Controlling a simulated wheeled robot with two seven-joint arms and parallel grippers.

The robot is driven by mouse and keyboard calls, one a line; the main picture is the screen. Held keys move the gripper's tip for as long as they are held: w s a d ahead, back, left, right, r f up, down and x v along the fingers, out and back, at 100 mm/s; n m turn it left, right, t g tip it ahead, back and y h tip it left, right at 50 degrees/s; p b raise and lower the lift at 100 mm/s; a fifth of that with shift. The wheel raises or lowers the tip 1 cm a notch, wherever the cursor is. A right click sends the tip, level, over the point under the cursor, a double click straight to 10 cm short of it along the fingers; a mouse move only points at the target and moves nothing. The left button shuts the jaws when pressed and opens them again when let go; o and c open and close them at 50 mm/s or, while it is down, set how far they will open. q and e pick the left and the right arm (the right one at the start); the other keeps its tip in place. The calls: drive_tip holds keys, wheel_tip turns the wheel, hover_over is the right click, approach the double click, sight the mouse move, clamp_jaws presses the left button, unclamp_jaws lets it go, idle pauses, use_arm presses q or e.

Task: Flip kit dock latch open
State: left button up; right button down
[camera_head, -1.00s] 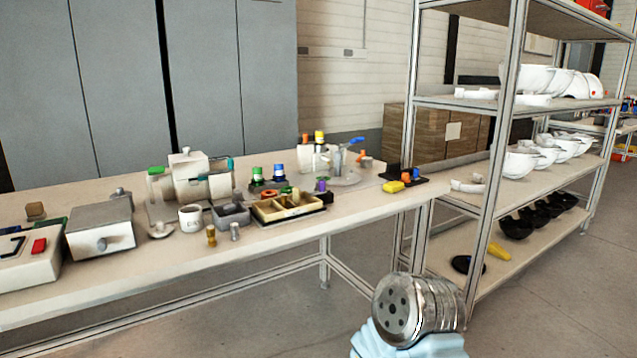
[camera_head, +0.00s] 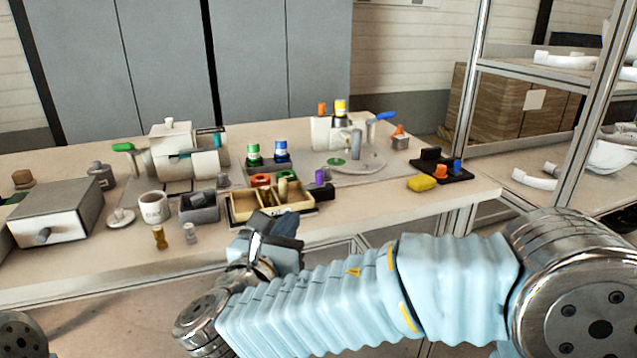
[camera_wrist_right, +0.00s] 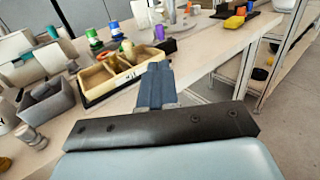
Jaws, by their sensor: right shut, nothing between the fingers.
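The tan kit tray (camera_head: 243,205) with several compartments sits on a dark base at the front edge of the bench; it also shows in the right wrist view (camera_wrist_right: 97,90). A black block (camera_head: 320,192) with a purple piece (camera_head: 320,176) beside it is at the tray's right end. I cannot tell for certain whether this is the dock latch, or its position. My right gripper (camera_head: 285,220) is just in front of and below the tray, apart from the black block. Its fingers (camera_wrist_right: 155,82) are together and empty in the wrist view. My left gripper is out of view.
A grey bin (camera_head: 200,208) and white mug (camera_head: 153,207) stand left of the tray. Small brass and silver pegs stand at the bench edge. A yellow block (camera_head: 422,184) and black holder (camera_head: 442,170) are to the right. A shelf rack (camera_head: 466,140) borders the bench.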

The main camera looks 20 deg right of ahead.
sight(318, 178)
drive_tip(key=shift+r, duration=0.1)
